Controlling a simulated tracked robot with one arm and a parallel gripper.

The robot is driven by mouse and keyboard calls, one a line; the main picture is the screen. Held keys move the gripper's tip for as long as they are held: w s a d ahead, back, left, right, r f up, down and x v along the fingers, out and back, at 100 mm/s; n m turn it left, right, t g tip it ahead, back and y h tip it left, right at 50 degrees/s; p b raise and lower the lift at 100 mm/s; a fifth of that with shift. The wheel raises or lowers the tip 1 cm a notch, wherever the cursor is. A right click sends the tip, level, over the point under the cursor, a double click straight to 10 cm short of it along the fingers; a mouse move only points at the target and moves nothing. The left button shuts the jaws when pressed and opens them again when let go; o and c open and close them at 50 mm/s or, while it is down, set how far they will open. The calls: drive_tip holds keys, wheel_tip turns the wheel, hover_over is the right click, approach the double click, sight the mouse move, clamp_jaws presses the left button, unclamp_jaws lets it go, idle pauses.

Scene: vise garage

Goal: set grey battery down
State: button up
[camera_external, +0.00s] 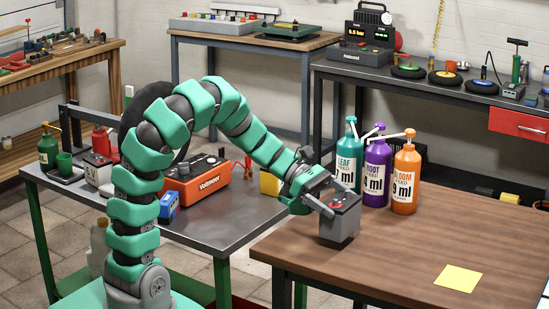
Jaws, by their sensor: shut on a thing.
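The grey battery (339,228) is a small box with a red detail on its top. It is at the left part of the brown wooden table (420,262), near the table's back left edge. My gripper (328,207) is at the battery's top and shut on it. The battery looks upright. I cannot tell whether its underside touches the table top or is slightly above it. The gripper's far finger is partly hidden.
Teal (347,160), purple (377,172) and orange (406,178) pump bottles stand close behind the battery. A yellow square (459,279) lies at the table's right front. The wood between is clear. An orange device (197,179) stands on the metal table.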

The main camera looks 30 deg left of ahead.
drive_tip(key=shift+f+b, duration=0.5)
drive_tip(key=shift+b, duration=0.65)
drive_tip(key=o, duration=1.4)
drive_tip(key=shift+r+p, duration=0.75)
drive_tip(key=shift+p, duration=0.5)
drive_tip(key=p+v, duration=0.1)
drive_tip(key=v, duration=1.1)
drive_tip(key=shift+f, duration=0.15)
